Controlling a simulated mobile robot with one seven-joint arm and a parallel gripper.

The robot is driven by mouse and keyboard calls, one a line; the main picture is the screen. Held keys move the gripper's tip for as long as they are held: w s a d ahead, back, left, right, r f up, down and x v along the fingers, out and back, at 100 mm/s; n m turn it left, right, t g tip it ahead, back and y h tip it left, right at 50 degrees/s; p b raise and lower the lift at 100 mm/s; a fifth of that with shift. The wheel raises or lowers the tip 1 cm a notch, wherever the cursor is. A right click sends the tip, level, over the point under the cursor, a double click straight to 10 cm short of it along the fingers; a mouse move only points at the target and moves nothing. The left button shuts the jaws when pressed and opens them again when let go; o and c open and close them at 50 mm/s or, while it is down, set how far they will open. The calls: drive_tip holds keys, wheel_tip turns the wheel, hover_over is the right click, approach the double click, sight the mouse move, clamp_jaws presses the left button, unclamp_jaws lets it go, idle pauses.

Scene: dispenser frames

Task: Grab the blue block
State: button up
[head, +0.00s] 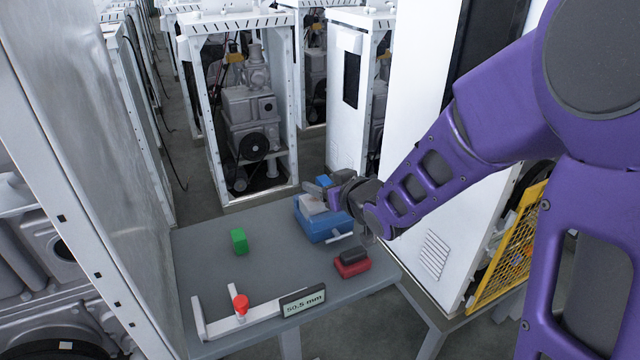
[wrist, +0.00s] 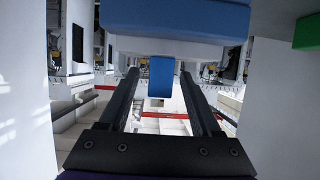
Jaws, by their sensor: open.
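A large blue object (head: 318,228) with a pale top stands at the back right of the grey table (head: 205,262). A smaller blue piece (head: 324,181) shows just above it, beside my gripper (head: 338,187). In the wrist view, a large blue and white body (wrist: 180,18) fills the top, and a small blue block (wrist: 161,78) shows below it, in line with the gap between my fingers. My gripper (wrist: 160,85) is open, with a black finger on either side of that block in the picture. I cannot tell whether the fingers touch it.
A green block (head: 239,241) stands left on the table. A red block (head: 352,264) with a dark top lies near the right edge. A measuring tool with a red knob (head: 241,304) and display (head: 303,301) lies in front. White cabinets (head: 345,95) stand behind.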

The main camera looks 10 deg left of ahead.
clamp_jaws()
idle(0.3)
